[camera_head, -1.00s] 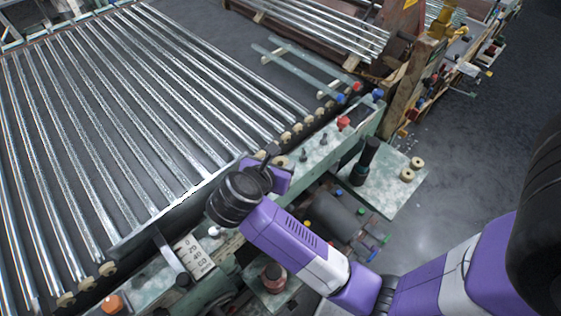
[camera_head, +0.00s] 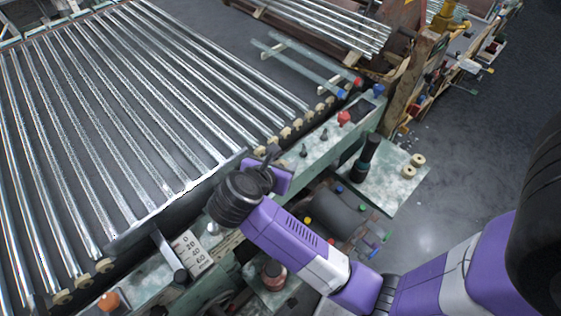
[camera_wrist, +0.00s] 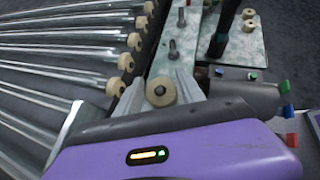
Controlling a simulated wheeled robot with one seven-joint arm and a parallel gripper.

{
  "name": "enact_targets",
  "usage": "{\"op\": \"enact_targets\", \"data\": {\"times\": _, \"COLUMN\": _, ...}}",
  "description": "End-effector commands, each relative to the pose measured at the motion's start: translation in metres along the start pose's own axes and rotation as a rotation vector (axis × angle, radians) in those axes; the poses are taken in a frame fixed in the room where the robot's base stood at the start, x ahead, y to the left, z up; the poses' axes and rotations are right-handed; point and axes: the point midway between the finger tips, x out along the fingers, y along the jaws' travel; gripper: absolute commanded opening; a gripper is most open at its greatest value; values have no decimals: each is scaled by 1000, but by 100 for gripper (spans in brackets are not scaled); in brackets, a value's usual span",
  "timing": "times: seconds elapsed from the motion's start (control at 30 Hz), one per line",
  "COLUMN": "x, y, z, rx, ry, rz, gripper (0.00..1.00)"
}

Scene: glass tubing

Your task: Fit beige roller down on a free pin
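A beige roller (camera_wrist: 160,91) sits between the two grey fingers of my gripper (camera_wrist: 159,84) in the wrist view. The fingers flank it closely on both sides, and I see no clear gap. A grey spot shows in its central hole. The roller lines up with two bare upright pins (camera_wrist: 172,48) (camera_wrist: 180,18) on the green plate. I cannot tell whether it is fully down on a pin or held above. In the head view my gripper (camera_head: 270,170) is over the near end of the plate and hides the roller. The two bare pins (camera_head: 303,150) (camera_head: 323,133) also show there.
Two loose beige rollers (camera_head: 418,160) (camera_head: 408,172) lie on a green side shelf (camera_head: 395,190), beside a dark upright post (camera_head: 365,160). Metal tubes (camera_head: 150,110) with beige end rollers run alongside at left. Red and blue knobs stand farther along the rail.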

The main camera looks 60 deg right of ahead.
Motion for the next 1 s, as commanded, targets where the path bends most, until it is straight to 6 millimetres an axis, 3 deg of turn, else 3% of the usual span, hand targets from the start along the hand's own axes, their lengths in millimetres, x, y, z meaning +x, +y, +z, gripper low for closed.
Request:
{"op": "enact_targets", "data": {"times": 0.6, "x": -3, "y": 6, "z": -2, "rx": -6, "ry": 3, "rz": 17, "gripper": 65}}
{"op": "enact_targets", "data": {"times": 1.0, "x": -61, "y": 4, "z": -1, "rx": -2, "ry": 0, "rz": 15, "gripper": 65}}
